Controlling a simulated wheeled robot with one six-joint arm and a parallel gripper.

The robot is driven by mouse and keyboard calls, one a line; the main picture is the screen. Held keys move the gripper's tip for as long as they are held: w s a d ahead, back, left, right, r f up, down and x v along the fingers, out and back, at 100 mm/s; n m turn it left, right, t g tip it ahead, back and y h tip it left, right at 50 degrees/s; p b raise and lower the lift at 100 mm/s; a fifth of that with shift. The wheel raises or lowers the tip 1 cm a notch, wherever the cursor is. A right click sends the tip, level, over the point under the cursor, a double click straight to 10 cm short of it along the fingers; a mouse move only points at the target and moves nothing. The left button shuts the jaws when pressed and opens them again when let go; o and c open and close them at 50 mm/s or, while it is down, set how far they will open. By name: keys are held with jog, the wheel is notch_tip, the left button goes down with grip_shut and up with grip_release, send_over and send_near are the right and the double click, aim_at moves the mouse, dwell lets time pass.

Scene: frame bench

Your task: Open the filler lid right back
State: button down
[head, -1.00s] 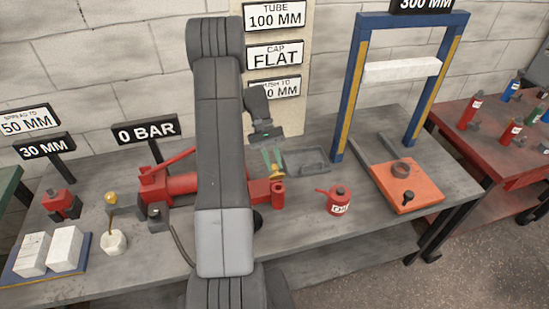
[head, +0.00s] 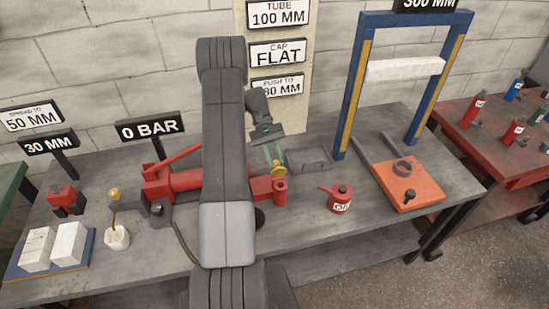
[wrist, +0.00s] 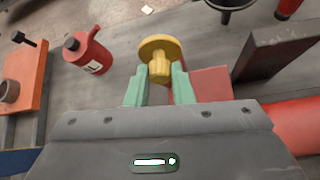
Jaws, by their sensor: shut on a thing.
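The filler lid appears to be the small yellow round piece with a stubby knob (head: 278,169), at the right end of the red pump body (head: 185,181). In the wrist view the yellow lid (wrist: 158,52) shows its round disc beyond the knob. My gripper (head: 273,156) reaches down to it from above, with pale green fingers. In the wrist view my gripper (wrist: 160,82) is shut on the knob, one finger on each side. The lid looks tilted in the head view. Its hinge and the opening under it are hidden.
A red can with a spout (head: 340,198) stands to the right of the pump. A grey tray (head: 308,160) lies behind the lid. A blue press frame (head: 352,95) and an orange plate (head: 412,190) are further right. My arm hides part of the pump.

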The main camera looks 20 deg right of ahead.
jog(key=c, duration=1.3)
grip_release()
jog(key=shift+o, duration=0.2)
notch_tip(320, 180, up, 10)
jog(key=b, duration=0.1)
jog(key=shift+b, duration=0.35)
notch_tip(320, 180, down, 10)
jog(key=p, duration=0.1)
jog(key=shift+t+p, duration=0.3)
